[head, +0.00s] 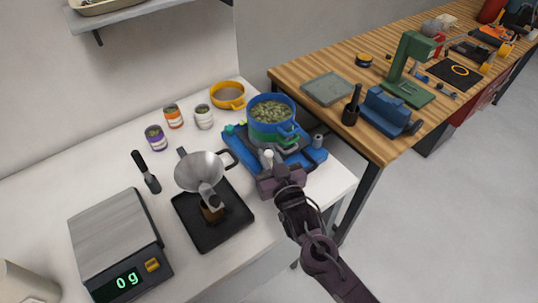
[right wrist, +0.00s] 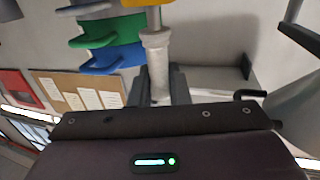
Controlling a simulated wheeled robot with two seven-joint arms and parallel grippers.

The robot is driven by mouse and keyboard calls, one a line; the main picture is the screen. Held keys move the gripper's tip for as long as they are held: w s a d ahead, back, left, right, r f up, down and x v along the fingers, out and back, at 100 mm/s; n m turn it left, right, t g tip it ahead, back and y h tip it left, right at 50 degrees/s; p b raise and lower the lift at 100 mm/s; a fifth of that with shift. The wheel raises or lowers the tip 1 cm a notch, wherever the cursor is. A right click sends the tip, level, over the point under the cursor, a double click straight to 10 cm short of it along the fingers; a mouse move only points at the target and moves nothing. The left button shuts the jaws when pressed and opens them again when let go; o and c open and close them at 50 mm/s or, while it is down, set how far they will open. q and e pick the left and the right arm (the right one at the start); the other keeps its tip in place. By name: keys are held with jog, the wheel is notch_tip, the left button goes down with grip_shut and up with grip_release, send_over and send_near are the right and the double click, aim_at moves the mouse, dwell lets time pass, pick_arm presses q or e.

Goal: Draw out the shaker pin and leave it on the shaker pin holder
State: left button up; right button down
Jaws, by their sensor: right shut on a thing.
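My right gripper (head: 268,172) is in front of the blue shaker base (head: 240,152), at its near edge. It is shut on a pale, upright pin-like piece with a round white top (head: 267,157). In the right wrist view this piece (right wrist: 157,65) stands between the dark fingers (right wrist: 160,88), with a wider collar near its top. I take it to be the shaker pin; whether its lower end is seated is hidden. A blue and green sieve stack (head: 271,124) with green bits inside sits on the shaker. I cannot make out the pin holder for certain. My left gripper is out of view.
A metal funnel (head: 202,168) stands over a black tray (head: 240,222), left of my right gripper. A scale (head: 115,238) reading 0 g is at the front left. Several small jars and a yellow sieve (head: 228,96) stand behind. A wooden bench (head: 330,62) is at the right.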

jog(key=shift+f+b, duration=0.55)
jog(key=shift+f, duration=0.35)
jog(key=c, duration=1.3)
grip_release()
jog(key=b+v, duration=0.2)
jog(key=v, duration=0.6)
jog(key=shift+w, duration=0.1)
